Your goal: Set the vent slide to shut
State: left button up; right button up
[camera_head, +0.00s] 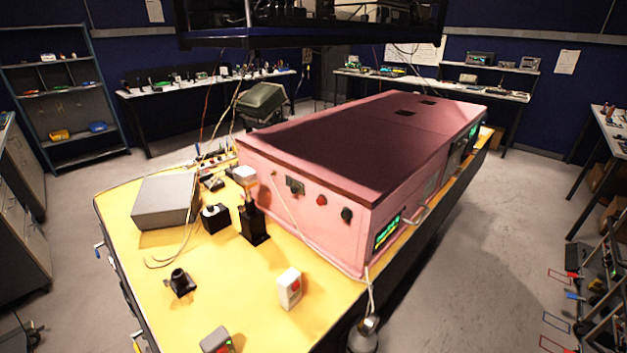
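The pink foam enclosure (330,225) with a dark red lid (360,140) lies along the yellow-topped bench. Its near end face carries a small dark fitting (295,186), a red round button (321,200) and a dark knob (346,214). Two small dark openings, one at the lid's far part (405,112) and one beyond it (428,102), show on top. I cannot tell which part is the vent slide, nor its position. Neither of my grippers shows in the view.
The yellow bench top (240,300) bears a grey box (165,200), a black stand with a white top (250,215), a white switch box (289,289) and loose cables. A green display (387,232) and a handle are on the enclosure's long side.

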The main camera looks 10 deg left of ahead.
aim_at(297, 187)
jog(key=k+j+z, duration=0.15)
jog(key=k+j, duration=0.2)
jog(key=j, duration=0.15)
jog(key=k+j+z, duration=0.2)
jog(key=k+j, duration=0.2)
jog(key=j, duration=0.1)
